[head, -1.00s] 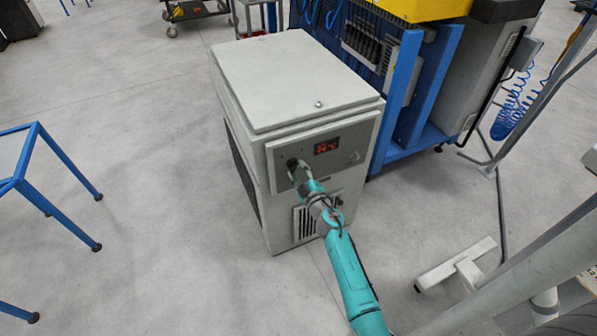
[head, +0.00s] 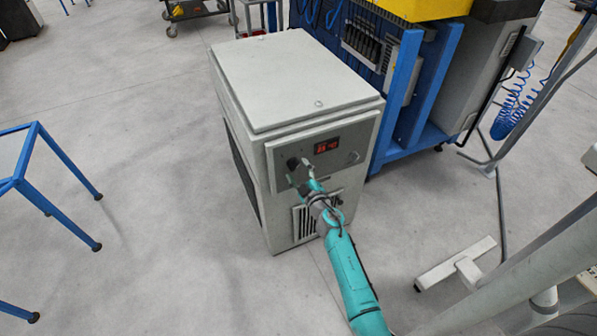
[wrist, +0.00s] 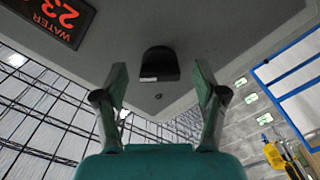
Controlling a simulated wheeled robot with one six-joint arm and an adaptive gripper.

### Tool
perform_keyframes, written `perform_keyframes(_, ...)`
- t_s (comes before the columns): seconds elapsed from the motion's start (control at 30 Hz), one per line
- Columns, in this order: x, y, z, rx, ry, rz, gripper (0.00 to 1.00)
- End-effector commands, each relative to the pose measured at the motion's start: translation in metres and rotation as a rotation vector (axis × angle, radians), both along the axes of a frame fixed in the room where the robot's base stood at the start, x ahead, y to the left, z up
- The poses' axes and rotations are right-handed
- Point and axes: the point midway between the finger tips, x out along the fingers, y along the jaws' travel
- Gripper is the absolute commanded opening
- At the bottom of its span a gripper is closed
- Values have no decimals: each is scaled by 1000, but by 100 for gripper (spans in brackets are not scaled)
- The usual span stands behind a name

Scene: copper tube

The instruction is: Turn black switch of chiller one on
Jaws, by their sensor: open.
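Chiller one appears as a grey box-shaped cabinet (head: 300,80) in the middle of the head view. Its front panel carries a lit red digital display (head: 326,146), which also shows upside down in the wrist view (wrist: 52,15). The black switch (wrist: 159,64) is a rounded knob with a pale mark on its lower edge, on the grey panel in the wrist view. In the head view my gripper (head: 298,169) is close in front of the panel, left of and below the display. In the wrist view its open fingers (wrist: 160,78) point at the panel either side of the switch, with gaps between.
A blue-framed machine (head: 405,95) stands right behind the chiller. A blue-legged table (head: 60,165) is at the left. A grey stand foot (head: 456,265) is on the floor at the right. The floor left of the chiller is clear.

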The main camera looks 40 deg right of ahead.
Motion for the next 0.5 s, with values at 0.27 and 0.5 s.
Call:
perform_keyframes(0.27,-13,4,-1,0,1,0,71)
perform_keyframes(0.5,-54,16,-1,1,2,-1,71)
